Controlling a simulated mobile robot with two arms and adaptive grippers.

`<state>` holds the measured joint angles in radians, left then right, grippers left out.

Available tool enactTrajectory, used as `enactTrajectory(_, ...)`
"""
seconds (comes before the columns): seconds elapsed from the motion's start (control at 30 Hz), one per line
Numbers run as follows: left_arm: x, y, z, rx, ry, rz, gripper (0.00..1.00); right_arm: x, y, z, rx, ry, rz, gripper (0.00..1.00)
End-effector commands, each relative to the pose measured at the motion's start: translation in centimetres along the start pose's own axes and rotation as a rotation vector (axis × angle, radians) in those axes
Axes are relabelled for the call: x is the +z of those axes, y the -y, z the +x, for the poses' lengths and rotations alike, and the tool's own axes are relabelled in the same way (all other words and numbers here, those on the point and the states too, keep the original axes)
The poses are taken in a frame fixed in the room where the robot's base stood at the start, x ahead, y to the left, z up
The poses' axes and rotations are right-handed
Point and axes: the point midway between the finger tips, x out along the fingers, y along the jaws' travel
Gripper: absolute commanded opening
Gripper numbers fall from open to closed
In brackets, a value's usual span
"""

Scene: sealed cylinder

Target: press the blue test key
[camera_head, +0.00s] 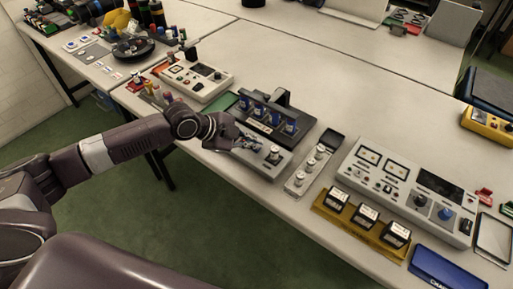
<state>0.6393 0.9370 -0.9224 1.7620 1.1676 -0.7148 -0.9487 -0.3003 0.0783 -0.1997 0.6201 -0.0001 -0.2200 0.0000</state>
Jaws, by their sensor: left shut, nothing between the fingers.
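My left arm comes in from the left, and my left gripper (246,142) is shut and empty. It is over the left part of a small grey control box (268,171) near the table's front edge. A dark round knob (274,155) shows on the box's right part. The gripper covers the left part of the box top, and I cannot make out a blue test key there. I cannot tell whether the fingertips touch the box. My right gripper is not in view.
Just behind stands a dark rack (273,127) with several blue-banded cylinders. To the right are a narrow grey tray (293,186), a large instrument panel (366,185), a yellow holder (341,217) and a blue case (447,270).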

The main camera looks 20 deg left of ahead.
Motion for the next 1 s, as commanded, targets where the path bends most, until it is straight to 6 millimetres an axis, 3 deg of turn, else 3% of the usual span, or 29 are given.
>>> enactTrajectory(0.77,0.3,-0.4,0.4,0.001,0.001,0.000,0.00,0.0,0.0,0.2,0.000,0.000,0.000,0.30)
enactTrajectory(1.0,-0.2,0.2,-0.3,0.001,0.001,-0.001,0.00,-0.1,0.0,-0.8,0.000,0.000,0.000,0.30)
